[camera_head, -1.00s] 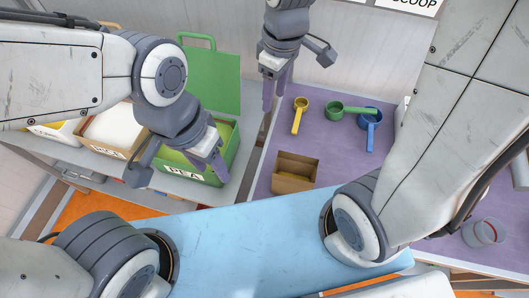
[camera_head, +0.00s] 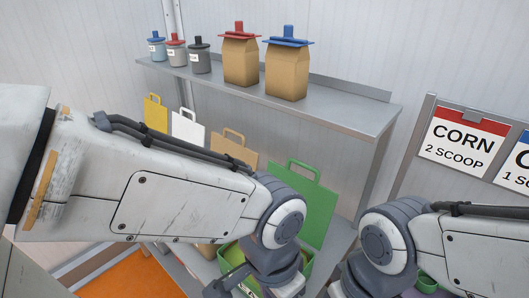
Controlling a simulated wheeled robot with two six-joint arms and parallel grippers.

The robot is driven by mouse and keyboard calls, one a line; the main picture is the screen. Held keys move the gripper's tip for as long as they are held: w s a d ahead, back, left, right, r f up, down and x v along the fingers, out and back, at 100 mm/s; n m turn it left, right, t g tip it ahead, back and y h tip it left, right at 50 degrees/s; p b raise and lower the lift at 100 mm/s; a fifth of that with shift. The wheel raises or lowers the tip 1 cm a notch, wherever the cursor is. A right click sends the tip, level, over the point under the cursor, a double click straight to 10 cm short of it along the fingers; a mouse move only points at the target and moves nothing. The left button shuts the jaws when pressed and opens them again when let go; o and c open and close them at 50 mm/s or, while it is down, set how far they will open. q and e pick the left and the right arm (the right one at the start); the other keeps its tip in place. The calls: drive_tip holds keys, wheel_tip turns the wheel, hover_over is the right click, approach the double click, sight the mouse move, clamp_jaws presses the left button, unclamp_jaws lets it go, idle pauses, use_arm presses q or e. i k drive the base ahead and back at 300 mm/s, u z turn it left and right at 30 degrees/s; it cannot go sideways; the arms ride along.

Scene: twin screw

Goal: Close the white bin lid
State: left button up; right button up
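The white lid (camera_head: 188,128) stands raised in the head view, between a yellow lid and a tan lid. My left forearm crosses in front of its lower part and hides the white bin. My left gripper (camera_head: 250,290) is low in the picture, over the green bin and to the right of the white lid; its fingertips are cut off by the bottom edge. Only a small part of my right gripper (camera_head: 337,290) shows at the bottom edge, right of the left one. Neither touches the white lid.
Raised yellow (camera_head: 155,113), tan (camera_head: 234,147) and green (camera_head: 305,200) lids stand in the same row. Above them, a metal shelf (camera_head: 340,113) carries several small canisters and two brown bags (camera_head: 241,62). A CORN sign (camera_head: 462,137) is at right.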

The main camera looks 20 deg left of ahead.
sight(184, 128)
drive_tip(key=k, duration=0.5)
drive_tip(key=u, duration=2)
drive_tip(key=i, duration=2.7)
drive_tip(key=z, duration=2.8)
